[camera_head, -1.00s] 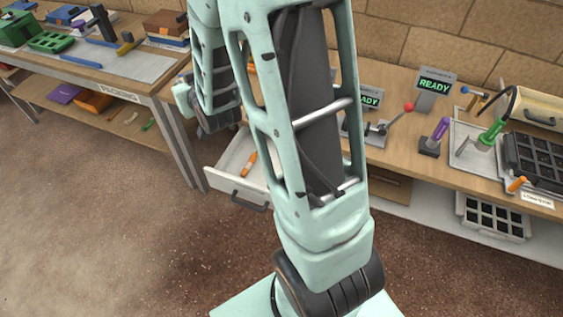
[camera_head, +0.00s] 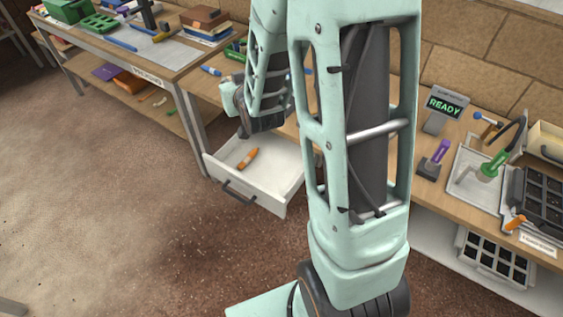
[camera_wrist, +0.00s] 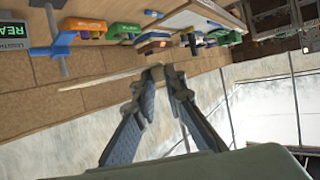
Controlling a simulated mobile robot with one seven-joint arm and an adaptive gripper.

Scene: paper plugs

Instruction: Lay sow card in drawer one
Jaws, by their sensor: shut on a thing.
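In the wrist view my gripper (camera_wrist: 166,74) has its fingertips close together on a thin pale strip (camera_wrist: 108,77), which looks like a card seen nearly edge-on. Its face and any picture on it cannot be read. In the head view an open white drawer (camera_head: 284,190) with a dark handle sticks out below the bench, with an orange marker-like piece (camera_head: 248,158) lying inside. My forearm and wrist hang above the drawer's back part; the gripper's fingertips and the card cannot be made out there. No drawer number is legible.
The bench at right holds a READY display (camera_head: 445,106), a purple-handled tool (camera_head: 438,152), a green-handled tool (camera_head: 494,163) and a dark compartment tray (camera_head: 540,195). A packing table (camera_head: 150,78) stands at left. The floor before the drawer is clear.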

